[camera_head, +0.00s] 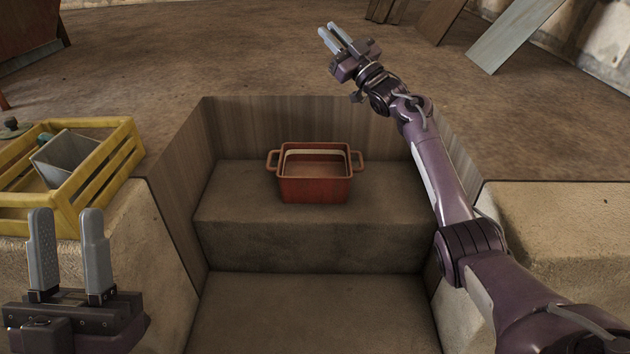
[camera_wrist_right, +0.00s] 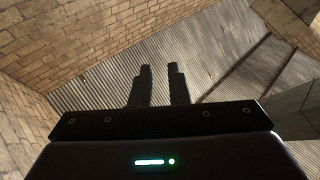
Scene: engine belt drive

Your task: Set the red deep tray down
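The red deep tray (camera_head: 315,188) stands upright on the upper ledge (camera_head: 235,215) of a stepped recess, in the middle of the head view. It has a handle at each side, and a pale band shows inside along its far wall. Neither gripper touches it. My left gripper (camera_head: 70,245) is at the lower left, nearer the camera than the tray, with its fingers apart and nothing between them. My right gripper (camera_head: 336,36) is raised beyond the tray, pointing up and left. In the right wrist view its dark fingers (camera_wrist_right: 160,85) are apart and empty.
A yellow slatted crate (camera_head: 112,165) with a grey box-shaped item (camera_head: 65,160) stands on the left block. Wooden walls (camera_head: 290,118) enclose the recess. The lower step (camera_head: 310,315) and right block (camera_head: 570,215) look clear. Boards (camera_head: 510,35) lean at the back right.

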